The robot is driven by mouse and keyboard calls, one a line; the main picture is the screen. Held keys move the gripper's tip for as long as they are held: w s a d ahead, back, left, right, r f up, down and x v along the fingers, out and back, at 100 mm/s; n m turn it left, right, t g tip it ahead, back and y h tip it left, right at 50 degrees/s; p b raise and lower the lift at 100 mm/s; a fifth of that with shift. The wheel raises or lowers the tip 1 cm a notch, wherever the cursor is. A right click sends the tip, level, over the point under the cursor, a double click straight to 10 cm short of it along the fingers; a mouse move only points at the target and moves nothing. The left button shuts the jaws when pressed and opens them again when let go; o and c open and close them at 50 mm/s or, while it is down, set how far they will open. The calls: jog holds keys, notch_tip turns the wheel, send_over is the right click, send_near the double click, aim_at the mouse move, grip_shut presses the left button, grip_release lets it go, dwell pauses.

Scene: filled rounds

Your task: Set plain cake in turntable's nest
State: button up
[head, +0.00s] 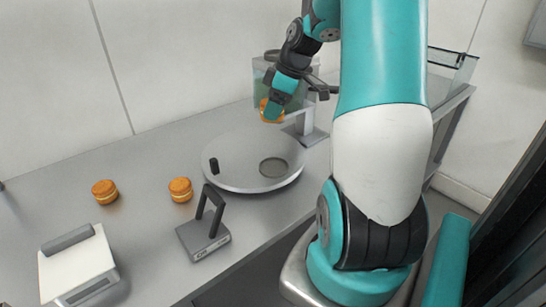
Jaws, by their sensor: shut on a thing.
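My gripper (272,104) is shut on a small golden-brown cake with a pale filling layer (270,115). It holds the cake in the air above the back edge of the turntable. The turntable (240,178) is a round, light grey disc on the counter. Its nest (273,167) is a dark-rimmed circle on the right part of the disc, and it is empty. The gripper's fingers partly hide the held cake.
Two similar cakes, one at far left (104,191) and one nearer (180,189), stand on the counter. A black peg (214,165) stands on the turntable's left. A grey device with a black handle (205,232) stands in front. A white box (78,268) is at lower left. A glass-sided stand (308,128) is behind.

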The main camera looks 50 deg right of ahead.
aim_at(269, 167)
notch_tip(269, 167, down, 16)
jog(key=shift+f+p, duration=0.1)
jog(key=shift+p, duration=0.95)
jog(key=shift+f, duration=0.25)
jog(key=o, duration=0.7)
jog(key=shift+r, duration=0.15)
jog(key=shift+r, duration=0.1)
